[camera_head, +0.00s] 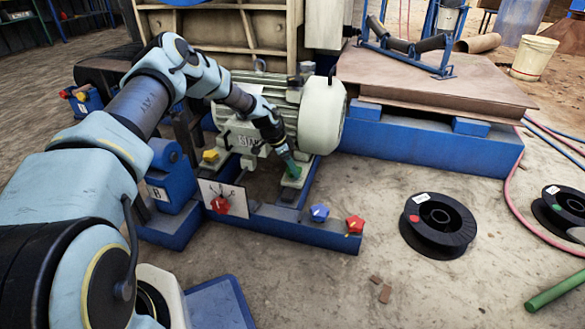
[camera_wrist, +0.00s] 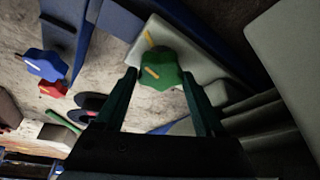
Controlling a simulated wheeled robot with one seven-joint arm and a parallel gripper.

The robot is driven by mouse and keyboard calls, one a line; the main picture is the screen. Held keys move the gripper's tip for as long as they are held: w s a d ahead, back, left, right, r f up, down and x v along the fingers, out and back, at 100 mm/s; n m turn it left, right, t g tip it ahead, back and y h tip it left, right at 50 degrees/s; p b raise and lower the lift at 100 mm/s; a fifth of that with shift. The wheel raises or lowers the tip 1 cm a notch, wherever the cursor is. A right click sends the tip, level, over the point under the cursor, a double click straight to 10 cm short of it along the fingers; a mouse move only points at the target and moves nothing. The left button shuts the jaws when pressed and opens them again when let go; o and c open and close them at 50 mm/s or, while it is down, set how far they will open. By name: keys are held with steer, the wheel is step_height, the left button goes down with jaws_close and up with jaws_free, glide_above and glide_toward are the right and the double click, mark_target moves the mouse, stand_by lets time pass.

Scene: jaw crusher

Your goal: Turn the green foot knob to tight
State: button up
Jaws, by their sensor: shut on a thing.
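The green foot knob (camera_wrist: 161,68) sits on the pale grey foot (camera_wrist: 194,65) of the motor and has an orange line on its top. A separate orange mark (camera_wrist: 150,39) is on the foot beside it; the two lines are at somewhat different angles. My gripper (camera_wrist: 160,88) has one finger on each side of the knob and is shut on it. In the head view the knob (camera_head: 291,171) shows at the motor's front right foot, just below my gripper (camera_head: 286,158), which partly hides it.
The grey-green motor (camera_head: 262,106) stands on a blue frame (camera_head: 300,228). A yellow knob (camera_head: 210,155), a red knob on a dial plate (camera_head: 220,205), a blue knob (camera_head: 319,212) and a red knob (camera_head: 354,224) are nearby. A black spool (camera_head: 440,243) lies on the floor.

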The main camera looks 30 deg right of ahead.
steer(key=shift+a+f, duration=0.1)
steer(key=o, duration=1.3)
steer(key=shift+o, duration=0.2)
step_height(320, 180, up, 10)
steer(key=p, duration=0.4)
